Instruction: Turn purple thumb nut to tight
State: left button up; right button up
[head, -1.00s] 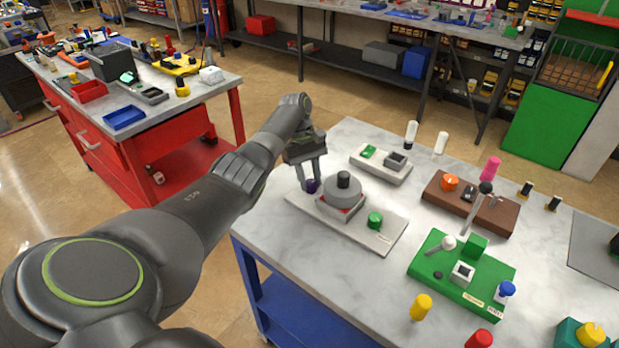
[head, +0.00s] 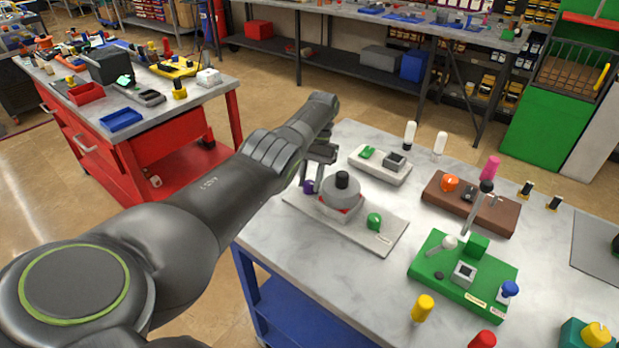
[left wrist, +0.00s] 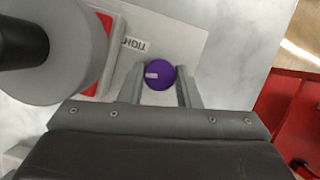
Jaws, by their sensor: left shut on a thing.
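The purple thumb nut (head: 308,187) sits on the light grey base plate (head: 377,236) at its back left corner, beside the grey round pump body (head: 341,193) with its black knob. In the left wrist view the nut (left wrist: 159,75) shows its round top with a small white mark. My left gripper (head: 313,184) is shut on the nut, with one finger on each side (left wrist: 160,88). A green knob (head: 374,221) stands at the plate's front right. My right gripper is not in view.
On the same table stand a green fixture (head: 440,275), a brown block (head: 497,215) and a small white unit (head: 372,165). Several coloured pegs stand near the front, among them a yellow one (head: 422,308). A red workbench (head: 170,170) is beyond my left arm.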

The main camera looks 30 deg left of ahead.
pick_arm(q)
jog(key=m+p, duration=0.1)
jog(key=m, duration=0.1)
jog(key=m+y+p, duration=0.1)
jog(key=shift+d+r+m+y+p, duration=0.1)
jog(key=shift+r+m+y+p, duration=0.2)
jog(key=shift+r+m+p, duration=0.1)
jog(key=m+y+p, duration=0.1)
jog(key=m+p, duration=0.2)
jog(key=shift+t, duration=0.3)
jog(key=shift+f+m+y+p, duration=0.25)
jog(key=shift+m+y+p, duration=0.05)
jog(key=shift+m+p, duration=0.6)
jog(key=o, duration=1)
jog(key=shift+d, duration=0.1)
jog(key=shift+f, duration=0.1)
